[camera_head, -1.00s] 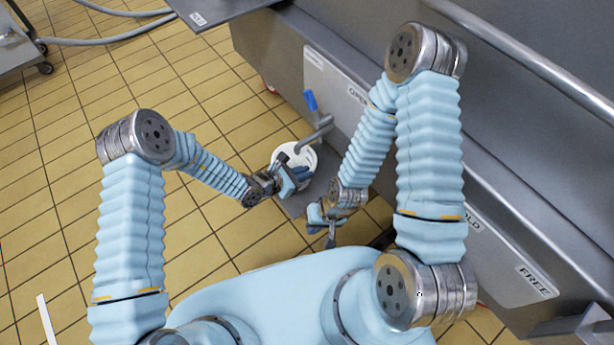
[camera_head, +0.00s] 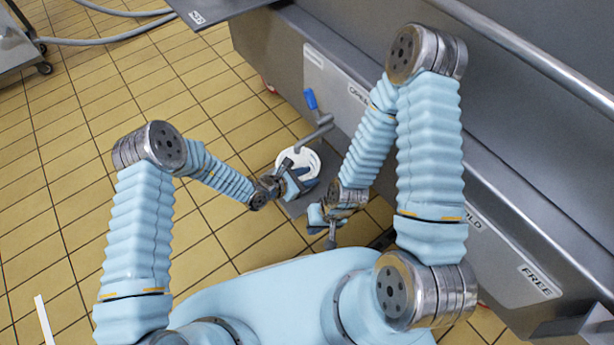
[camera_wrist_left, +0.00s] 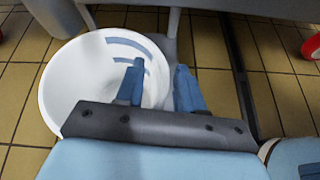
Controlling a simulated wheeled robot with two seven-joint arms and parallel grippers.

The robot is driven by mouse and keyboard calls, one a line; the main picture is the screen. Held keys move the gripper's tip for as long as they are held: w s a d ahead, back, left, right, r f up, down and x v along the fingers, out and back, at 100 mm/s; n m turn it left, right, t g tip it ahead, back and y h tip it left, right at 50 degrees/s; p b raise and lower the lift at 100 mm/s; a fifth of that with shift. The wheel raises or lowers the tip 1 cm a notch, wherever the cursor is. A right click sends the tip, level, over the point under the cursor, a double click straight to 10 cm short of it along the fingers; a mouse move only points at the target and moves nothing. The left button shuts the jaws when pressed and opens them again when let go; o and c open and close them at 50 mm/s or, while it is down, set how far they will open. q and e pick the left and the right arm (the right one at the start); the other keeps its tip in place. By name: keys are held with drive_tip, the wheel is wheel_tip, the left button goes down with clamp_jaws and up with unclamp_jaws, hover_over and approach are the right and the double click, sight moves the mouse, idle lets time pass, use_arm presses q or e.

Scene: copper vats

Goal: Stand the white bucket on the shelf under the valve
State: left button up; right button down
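The white bucket (camera_head: 293,157) is beside the lower end of the valve (camera_head: 317,134), which has a blue handle. Part of the bucket is hidden by my left gripper (camera_head: 299,181). In the left wrist view I look into the empty bucket (camera_wrist_left: 75,80); one blue finger of my left gripper (camera_wrist_left: 160,80) shows over its inside, the other outside its rim. The fingers are apart; contact with the wall cannot be told. The grey shelf (camera_head: 295,207) shows below the bucket; how the bucket rests is hidden. My right gripper (camera_head: 326,228) is nearer my body, its finger gap unclear.
The steel vat front with a label strip (camera_head: 330,80) runs along the right side. The yellow tiled floor (camera_head: 80,170) is open on the left. A cart (camera_head: 18,45) and hoses (camera_head: 110,38) are at the upper left. Red objects (camera_wrist_left: 312,45) show at the wrist view's edges.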

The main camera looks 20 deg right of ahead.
use_arm(q)
drive_tip(key=shift+r, duration=0.25)
drive_tip(key=p+v, duration=0.2)
drive_tip(key=v, duration=1)
drive_tip(key=s+a+f+m+g+y, duration=0.2)
drive_tip(key=s+a+m+g, duration=0.2)
drive_tip(key=s, duration=0.3)
drive_tip(key=s+a+f+m+g+y, duration=0.1)
drive_tip(key=s+a+m+g+y, duration=0.15)
drive_tip(key=s+a+m, duration=0.4)
drive_tip(key=a+m+t+y, duration=0.3)
drive_tip(key=a+m, duration=0.5)
